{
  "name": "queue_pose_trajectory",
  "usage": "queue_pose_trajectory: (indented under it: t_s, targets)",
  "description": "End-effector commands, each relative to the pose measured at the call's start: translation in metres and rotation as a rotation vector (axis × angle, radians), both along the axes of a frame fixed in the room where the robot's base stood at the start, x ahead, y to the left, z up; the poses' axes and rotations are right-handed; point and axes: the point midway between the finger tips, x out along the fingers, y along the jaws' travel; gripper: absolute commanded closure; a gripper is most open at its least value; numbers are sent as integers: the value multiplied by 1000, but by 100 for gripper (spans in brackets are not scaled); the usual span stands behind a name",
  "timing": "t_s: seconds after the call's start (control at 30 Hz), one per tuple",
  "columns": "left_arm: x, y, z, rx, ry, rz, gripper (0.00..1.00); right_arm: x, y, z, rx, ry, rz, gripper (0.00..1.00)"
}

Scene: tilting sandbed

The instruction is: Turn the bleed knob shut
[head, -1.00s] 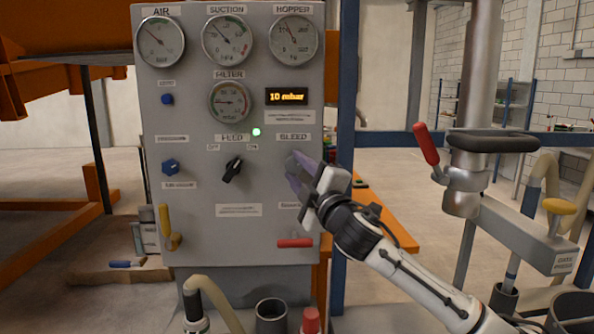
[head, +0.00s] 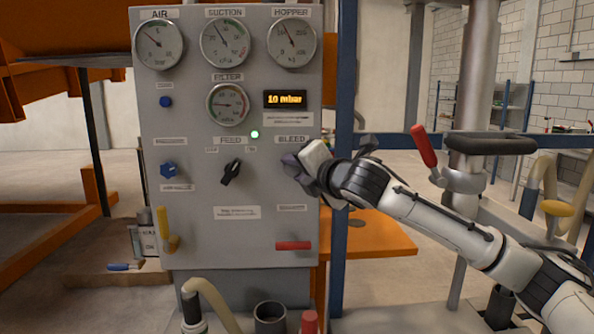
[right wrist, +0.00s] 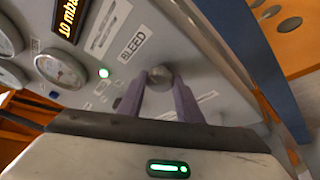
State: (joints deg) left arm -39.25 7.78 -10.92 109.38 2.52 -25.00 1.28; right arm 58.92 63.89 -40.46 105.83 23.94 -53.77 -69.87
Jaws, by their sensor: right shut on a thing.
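The bleed knob (right wrist: 159,74) is a round grey knob on the grey control panel (head: 185,225), beside the BLEED label (right wrist: 133,45). In the right wrist view it sits between the two purple fingers of my right gripper (head: 291,163), which is shut on it. In the head view my gripper hides the knob under its BLEED label (head: 291,139). I cannot tell the knob's turn angle. My left gripper is not in view.
Left of the gripper is the black feed knob (head: 231,172), with a lit green lamp (head: 255,134) above. A red handle (head: 293,245) sits below. The display (head: 285,99) reads 10 mbar. A blue post (head: 345,120) stands close right of the panel.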

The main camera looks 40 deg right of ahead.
Motion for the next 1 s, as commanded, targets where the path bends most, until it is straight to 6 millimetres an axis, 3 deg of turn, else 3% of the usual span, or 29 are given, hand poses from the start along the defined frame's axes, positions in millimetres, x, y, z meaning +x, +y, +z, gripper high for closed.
queue_pose_trajectory:
  t_s: [0.4, 0.97, 1.0]
  targets:
    - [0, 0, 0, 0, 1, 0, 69, 1, 1, 2, -171, 103, 0, 90]
    - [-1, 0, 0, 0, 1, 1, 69, 1, 1, 2, -198, 118, 0, 90]
    - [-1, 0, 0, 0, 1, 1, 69, 1, 1, 2, -198, 118, 0, 64]
